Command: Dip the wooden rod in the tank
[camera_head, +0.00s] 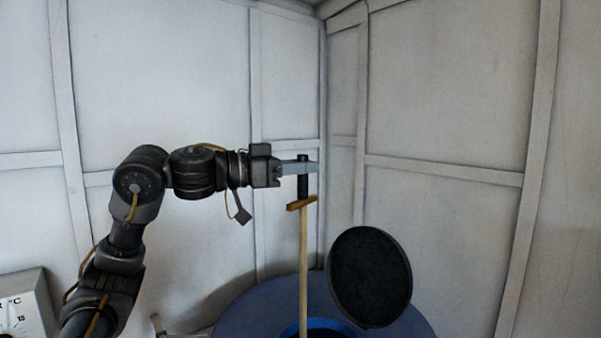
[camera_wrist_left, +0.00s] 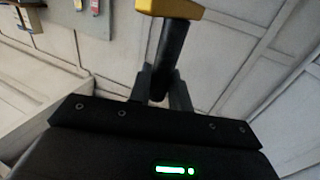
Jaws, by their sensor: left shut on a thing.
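My left gripper (camera_head: 302,168) is shut on the dark handle of the wooden rod (camera_head: 304,255). The rod hangs upright below a yellowish crosspiece. Its lower end runs down to the opening of the blue tank (camera_head: 260,302), at the bottom edge of the head view. I cannot see the rod's tip or how deep it reaches. In the left wrist view the gripper (camera_wrist_left: 163,95) holds the black handle, with the yellow crosspiece (camera_wrist_left: 170,9) beyond it. My right gripper is not in view.
A round dark lid (camera_head: 370,277) stands tilted open at the tank's right side. A gauge box (camera_head: 25,305) with a dial is at the lower left. A small metal handle or pipe (camera_head: 160,325) is left of the tank. Pale panelled walls close in behind and on the right.

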